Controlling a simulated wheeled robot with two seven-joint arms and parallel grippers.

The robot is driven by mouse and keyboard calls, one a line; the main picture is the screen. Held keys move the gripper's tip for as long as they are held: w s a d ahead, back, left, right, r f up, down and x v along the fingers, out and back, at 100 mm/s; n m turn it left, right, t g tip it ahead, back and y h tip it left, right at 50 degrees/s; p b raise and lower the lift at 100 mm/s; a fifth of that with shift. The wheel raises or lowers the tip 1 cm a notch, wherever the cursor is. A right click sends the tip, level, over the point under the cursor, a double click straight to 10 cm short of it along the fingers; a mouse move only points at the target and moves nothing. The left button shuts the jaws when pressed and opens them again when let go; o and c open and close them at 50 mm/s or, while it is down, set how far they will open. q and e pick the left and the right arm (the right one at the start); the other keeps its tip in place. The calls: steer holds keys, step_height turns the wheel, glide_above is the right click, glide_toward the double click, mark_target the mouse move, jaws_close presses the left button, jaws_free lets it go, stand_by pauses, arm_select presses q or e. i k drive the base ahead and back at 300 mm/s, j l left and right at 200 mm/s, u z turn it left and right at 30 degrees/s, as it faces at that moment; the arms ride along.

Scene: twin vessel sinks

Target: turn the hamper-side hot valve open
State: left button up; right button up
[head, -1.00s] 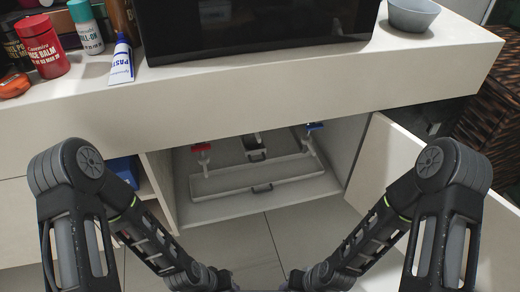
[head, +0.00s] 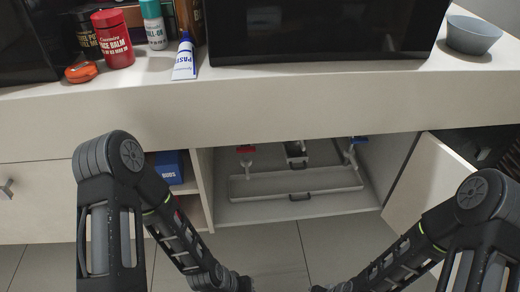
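In the head view, a red valve handle (head: 245,149) sits on a pale pipe inside the open cabinet (head: 290,211) under the counter. A blue valve handle (head: 357,140) is on another pipe at the right of the same cabinet. The counter's front edge comes close above both handles. The woven brown hamper (head: 513,158) shows at the right edge. My left and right arms reach down in front of the cabinet, and their ends are cut off at the bottom. My grippers do not show, and neither arm touches a valve in this view.
The open cabinet door (head: 425,188) is on the right, behind my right arm. A blue box (head: 167,167) sits on a shelf to the left. Bottles, a tube and a bowl (head: 472,36) stand on the counter.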

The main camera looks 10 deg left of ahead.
mark_target(245, 148)
steer(key=k+j, duration=0.15)
steer(key=j, duration=0.25)
steer(key=k+j, duration=0.2)
steer(key=j, duration=0.2)
steer(key=k, duration=0.65)
